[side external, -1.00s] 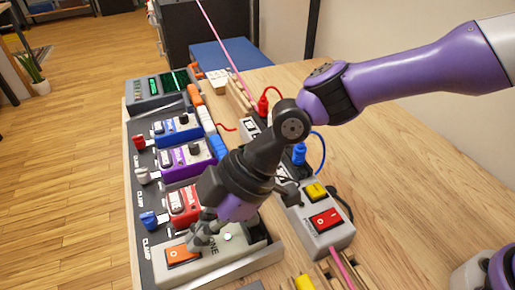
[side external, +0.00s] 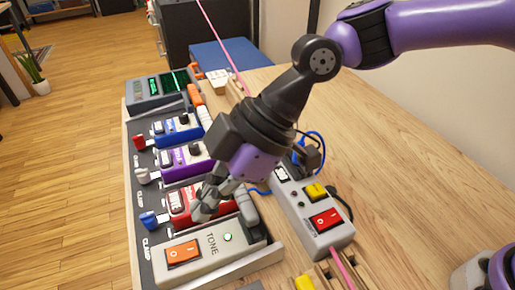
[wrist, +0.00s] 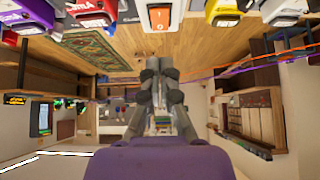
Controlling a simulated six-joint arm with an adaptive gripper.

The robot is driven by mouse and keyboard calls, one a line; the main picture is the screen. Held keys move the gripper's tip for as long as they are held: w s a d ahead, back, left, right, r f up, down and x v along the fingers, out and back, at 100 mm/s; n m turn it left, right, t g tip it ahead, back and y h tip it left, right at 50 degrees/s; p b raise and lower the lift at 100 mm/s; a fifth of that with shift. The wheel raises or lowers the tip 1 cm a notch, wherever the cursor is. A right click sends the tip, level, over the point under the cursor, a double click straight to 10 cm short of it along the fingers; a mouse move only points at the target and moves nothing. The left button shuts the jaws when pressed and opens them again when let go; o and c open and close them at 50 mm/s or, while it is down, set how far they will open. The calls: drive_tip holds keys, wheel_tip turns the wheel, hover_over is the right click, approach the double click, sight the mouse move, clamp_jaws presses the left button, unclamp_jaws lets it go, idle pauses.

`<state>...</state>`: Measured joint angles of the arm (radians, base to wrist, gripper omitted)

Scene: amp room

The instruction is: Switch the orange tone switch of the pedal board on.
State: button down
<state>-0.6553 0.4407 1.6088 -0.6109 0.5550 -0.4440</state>
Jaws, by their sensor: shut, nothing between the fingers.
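The orange tone switch (side external: 183,250) is a rocker on the left part of the grey TONE unit (side external: 205,262), at the near end of the pedal board (side external: 150,212). A small lamp (side external: 227,237) on the unit glows green. Which end of the rocker is pressed is too small to tell. My gripper (side external: 203,210) is shut and empty, above and behind the switch, near the red pedal, clear of the rocker. In the wrist view the shut fingers (wrist: 160,75) point toward the orange switch, which shows at the top edge (wrist: 160,18).
A red pedal (side external: 180,203), a purple pedal (side external: 185,160) and a blue pedal (side external: 178,130) stand in a row behind the TONE unit. A power strip with a red switch (side external: 326,218) and a yellow button (side external: 316,190) lies to the right. Bare wooden table (side external: 400,170) lies beyond it.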

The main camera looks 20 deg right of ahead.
drive_tip(key=d+r, duration=0.5)
drive_tip(key=d, duration=0.1)
drive_tip(key=shift+d, duration=0.25)
drive_tip(key=d+r+m+t+h, duration=0.1)
drive_tip(key=d+m+t+h, duration=0.35)
drive_tip(key=d+m, duration=0.95)
drive_tip(key=s+d+f+m+h, duration=0.1)
drive_tip(key=s+d+m, duration=0.1)
drive_tip(key=d, duration=0.5)
drive_tip(key=s+d+f+m+t+h, duration=0.1)
drive_tip(key=s+d+m+h, duration=0.1)
drive_tip(key=d, duration=0.6)
drive_tip(key=shift+s+f, duration=0.15)
drive_tip(key=shift+s, duration=0.55)
